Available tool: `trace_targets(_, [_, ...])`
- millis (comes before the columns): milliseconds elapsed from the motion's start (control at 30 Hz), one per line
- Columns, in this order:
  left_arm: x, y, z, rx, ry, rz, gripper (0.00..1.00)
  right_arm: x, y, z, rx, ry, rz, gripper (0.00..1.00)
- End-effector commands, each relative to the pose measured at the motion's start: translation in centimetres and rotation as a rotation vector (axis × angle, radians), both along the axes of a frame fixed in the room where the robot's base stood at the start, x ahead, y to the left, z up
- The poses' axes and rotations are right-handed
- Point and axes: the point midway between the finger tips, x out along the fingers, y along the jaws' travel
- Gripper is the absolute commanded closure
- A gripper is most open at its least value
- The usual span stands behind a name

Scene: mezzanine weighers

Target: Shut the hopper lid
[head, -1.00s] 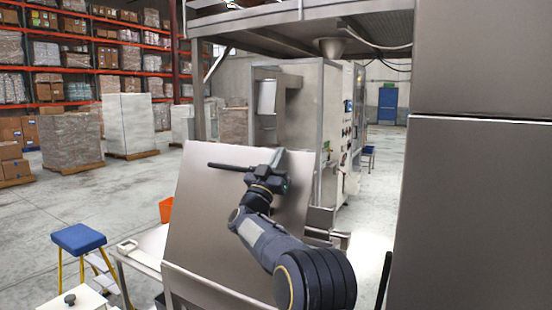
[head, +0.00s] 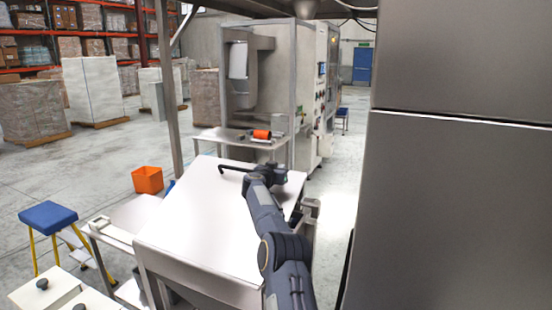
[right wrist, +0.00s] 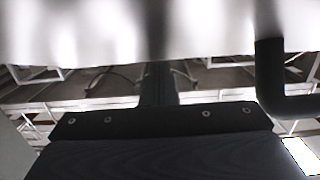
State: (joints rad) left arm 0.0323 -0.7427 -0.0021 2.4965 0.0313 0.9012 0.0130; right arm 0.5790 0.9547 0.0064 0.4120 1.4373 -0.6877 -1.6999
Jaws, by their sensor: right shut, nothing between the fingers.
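The hopper lid (head: 195,215) is a broad, plain steel panel in the head view, lying at a low slant over the hopper. Its black bar handle (head: 232,168) is at the far edge. I cannot tell whether the lid touches the rim. My right gripper (head: 277,174) is shut and empty, at the lid's far edge beside the handle. My right arm reaches across the lid's right side. In the right wrist view the lid's pale surface (right wrist: 120,30) fills the top, and the handle (right wrist: 270,80) shows at right. My left gripper is out of view.
A tall steel cabinet (head: 450,210) fills the right side, close to my right arm. A blue stool (head: 48,215) and an orange bin (head: 147,180) stand at left. A steel table with an orange roll (head: 262,134) is behind the lid. Open floor lies at left.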

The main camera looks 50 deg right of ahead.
Motion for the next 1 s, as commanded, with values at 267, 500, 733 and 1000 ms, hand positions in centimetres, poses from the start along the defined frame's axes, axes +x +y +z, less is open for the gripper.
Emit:
trace_targets(267, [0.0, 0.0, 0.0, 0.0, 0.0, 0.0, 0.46, 0.2, -0.8, -2.0, 0.052, 0.016, -0.002, 1.0])
trace_targets(500, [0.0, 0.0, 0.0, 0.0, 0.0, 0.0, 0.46, 0.2, -0.8, -2.2, 0.057, 0.019, -0.001, 1.0])
trace_targets(733, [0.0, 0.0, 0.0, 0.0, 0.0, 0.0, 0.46, 0.2, -0.8, -2.2, 0.056, 0.019, -0.001, 1.0])
trace_targets(1000, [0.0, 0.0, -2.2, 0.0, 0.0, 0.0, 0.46, 0.0, 0.7, -2.3, 0.056, 0.018, 0.002, 1.0])
